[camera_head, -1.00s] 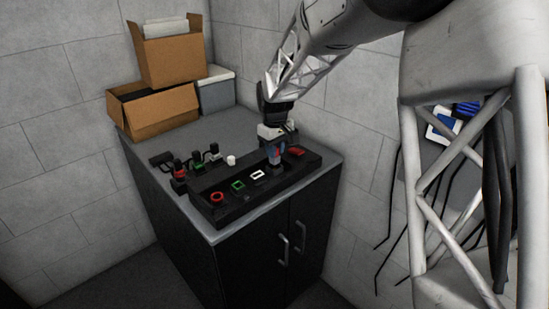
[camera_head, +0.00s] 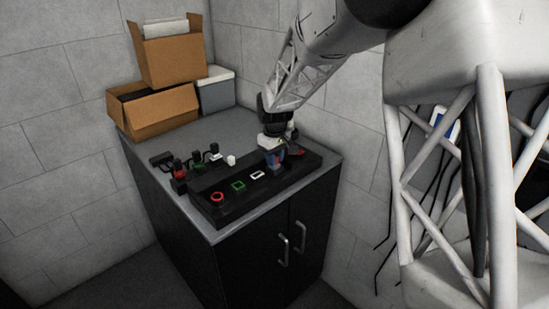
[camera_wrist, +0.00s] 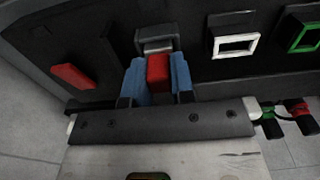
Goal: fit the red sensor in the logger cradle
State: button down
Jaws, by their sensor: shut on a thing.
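My gripper (camera_head: 274,161) is at the right part of the long black board (camera_head: 225,205), pointing down. In the wrist view its two blue fingers (camera_wrist: 157,88) are shut on a small red block, which I take to be the red sensor (camera_wrist: 158,69). A grey metal-looking piece (camera_wrist: 155,43) sits right by the block's far end. I cannot tell whether it is the logger cradle or whether the block touches it. The fingers hide the block's sides, and its lower end is not clear.
A flat red piece (camera_head: 296,152) lies on the board beside my gripper. The board also has a white frame (camera_head: 257,175), a green frame (camera_head: 238,185) and a red ring (camera_head: 217,197). Small connectors (camera_head: 197,160) stand behind it. Cardboard boxes (camera_head: 165,108) occupy the cabinet's back.

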jog(key=shift+f, duration=0.2)
jog(key=c, duration=1)
grip_release()
jog(key=shift+r, duration=0.2)
jog(key=shift+r, duration=6)
